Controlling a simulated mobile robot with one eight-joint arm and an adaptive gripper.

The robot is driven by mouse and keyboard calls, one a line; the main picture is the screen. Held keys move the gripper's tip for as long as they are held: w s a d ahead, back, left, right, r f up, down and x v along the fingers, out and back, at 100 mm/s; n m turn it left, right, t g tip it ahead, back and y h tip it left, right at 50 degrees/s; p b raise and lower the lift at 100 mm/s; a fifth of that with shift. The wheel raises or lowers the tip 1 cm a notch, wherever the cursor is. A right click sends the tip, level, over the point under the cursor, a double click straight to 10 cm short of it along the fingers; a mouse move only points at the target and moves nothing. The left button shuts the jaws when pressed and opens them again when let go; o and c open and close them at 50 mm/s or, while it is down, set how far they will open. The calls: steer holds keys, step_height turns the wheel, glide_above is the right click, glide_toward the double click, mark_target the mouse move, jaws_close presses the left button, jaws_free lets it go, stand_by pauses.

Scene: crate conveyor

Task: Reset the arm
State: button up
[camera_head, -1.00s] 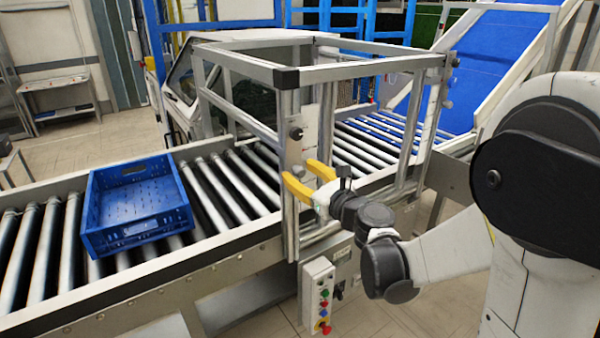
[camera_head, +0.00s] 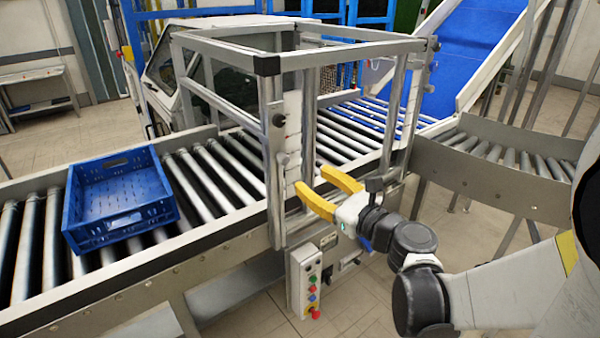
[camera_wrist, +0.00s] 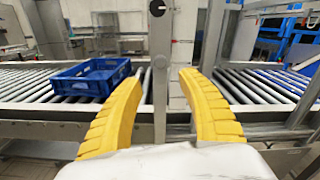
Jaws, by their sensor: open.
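My gripper (camera_head: 318,190) has yellow fingers spread apart with nothing between them. It is in front of the conveyor's near side, close to a metal frame post (camera_head: 273,160). In the wrist view my gripper (camera_wrist: 160,105) shows both fingers wide open, with the post in view beyond the gap. A blue crate (camera_head: 120,225) sits on the rollers at the left, well away from my gripper. Its inside looks empty. The crate also shows in the wrist view (camera_wrist: 85,84), left of the fingers.
The roller conveyor (camera_head: 110,280) runs across the scene under a metal frame (camera_head: 340,47). A control box (camera_head: 305,280) with coloured buttons hangs below the near rail. A blue sloped belt (camera_head: 470,55) stands at the back right. Floor is open in front of the conveyor.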

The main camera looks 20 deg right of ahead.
steer(key=s+a+f+n+g, duration=0.55)
steer(key=a+n, duration=0.25)
steer(key=n, duration=0.6)
steer(key=s+d+f+n+g+h, duration=0.1)
steer(key=s+d+n+g+h, duration=0.1)
steer(key=s+n, duration=0.4)
steer(key=s+d+f+n+g+h, duration=0.2)
steer(key=s+n, duration=0.4)
steer(key=n, duration=0.4)
steer(key=shift+s+d+g+h, duration=0.15)
steer(key=shift+s+g+h, duration=0.15)
steer(key=shift+h, duration=0.5)
steer(key=shift+o, duration=0.5)
steer(key=shift+f, duration=0.1)
